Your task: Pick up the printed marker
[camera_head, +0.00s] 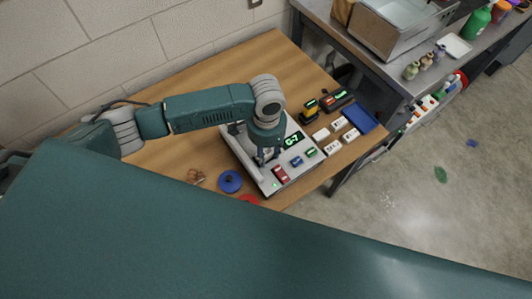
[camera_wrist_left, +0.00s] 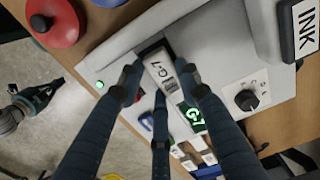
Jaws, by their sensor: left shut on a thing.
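The printed marker (camera_wrist_left: 161,68) is a white block with a barcode and "G-7" in the left wrist view. Its upper end is at a dark slot in the light grey printer (camera_wrist_left: 212,53). My left gripper (camera_wrist_left: 160,88) is shut on the marker, with fingers on both sides and a third finger below. In the head view my left gripper (camera_head: 267,156) points down over the printer (camera_head: 243,148), beside its green "G-7" display (camera_head: 293,140); the marker is mostly hidden there. Whether the marker is clear of the slot I cannot tell.
White labelled blocks (camera_head: 333,147), a blue tray (camera_head: 360,118) and yellow-black tools (camera_head: 310,110) lie right of the printer. A blue disc (camera_head: 230,181) and a red one (camera_head: 249,198) lie near the front edge. The wooden tabletop (camera_head: 240,68) is clear behind my arm.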

